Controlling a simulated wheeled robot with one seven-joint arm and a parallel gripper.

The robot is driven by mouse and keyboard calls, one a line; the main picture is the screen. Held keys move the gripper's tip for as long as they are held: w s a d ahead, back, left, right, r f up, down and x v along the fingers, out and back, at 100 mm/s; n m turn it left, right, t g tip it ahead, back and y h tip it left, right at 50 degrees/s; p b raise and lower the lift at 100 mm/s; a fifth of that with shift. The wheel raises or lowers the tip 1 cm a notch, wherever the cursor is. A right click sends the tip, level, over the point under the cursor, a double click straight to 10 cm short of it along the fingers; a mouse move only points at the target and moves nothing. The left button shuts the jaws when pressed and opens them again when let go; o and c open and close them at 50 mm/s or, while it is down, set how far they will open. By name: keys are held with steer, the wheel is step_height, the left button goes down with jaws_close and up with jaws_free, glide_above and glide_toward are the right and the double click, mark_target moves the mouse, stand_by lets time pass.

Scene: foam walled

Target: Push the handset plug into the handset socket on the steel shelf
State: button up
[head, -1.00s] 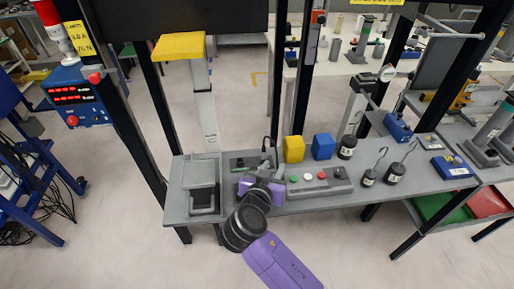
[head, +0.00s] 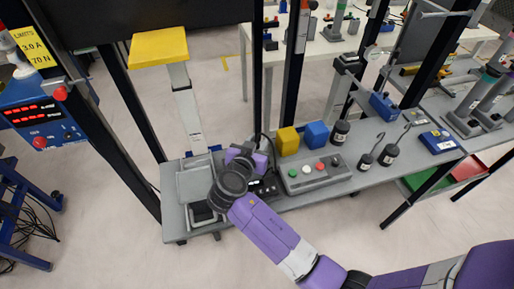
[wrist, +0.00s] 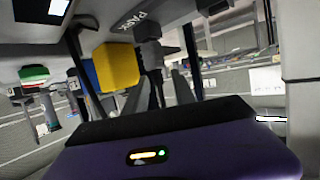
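My gripper (wrist: 163,73) reaches over the left part of the grey steel shelf (head: 180,232); its wrist and purple body also show in the head view. In the wrist view its two grey fingers stand apart. A dark upright plug with a cable (wrist: 151,56) appears between or just beyond the fingertips, by a holder marked PARK (wrist: 133,22). I see no clear contact between fingers and plug. In the head view the black cable (head: 263,139) rises beside my gripper, and the plug is hidden. I cannot make out the handset socket; my wrist covers that part of the shelf.
A yellow block (head: 287,140) and a blue block (head: 316,134) stand right of my gripper, behind a grey button box (head: 318,174). Hooked black weights (head: 389,154) stand farther right. A grey stand with trays (head: 193,182) is at left. Dark posts (head: 130,105) frame the shelf.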

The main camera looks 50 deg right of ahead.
steer(key=shift+x, duration=1.3)
jaws_close()
steer(key=shift+r, duration=0.15)
